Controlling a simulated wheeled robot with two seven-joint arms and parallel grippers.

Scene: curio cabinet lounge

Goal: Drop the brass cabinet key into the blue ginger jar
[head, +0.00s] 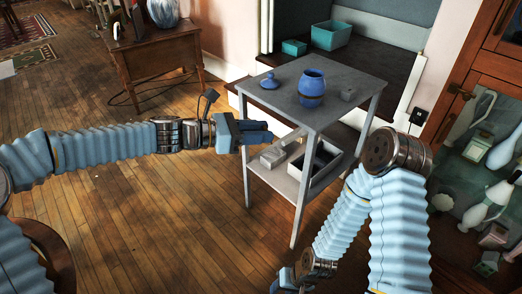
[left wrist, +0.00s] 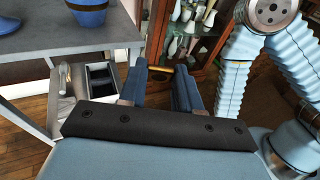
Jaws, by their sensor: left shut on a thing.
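The blue ginger jar (head: 312,87) stands upright and open-topped on the grey side table (head: 345,72). Its blue lid (head: 268,82) lies to its left on the same top. My left gripper (head: 268,138) is in front of the table's near edge, lower than the jar and apart from it. In the left wrist view the brass key (left wrist: 160,69) shows as a small golden piece between the fingertips, which are shut on it; the jar (left wrist: 88,14) is at the upper left, cut by the frame. My right gripper (head: 284,281) is at the bottom edge, its fingers mostly hidden.
The lower shelf holds a compartmented tray (head: 322,178) and a grey box (head: 272,157). A glass-fronted cabinet (head: 447,103) stands at the right. Floor left of the table is clear.

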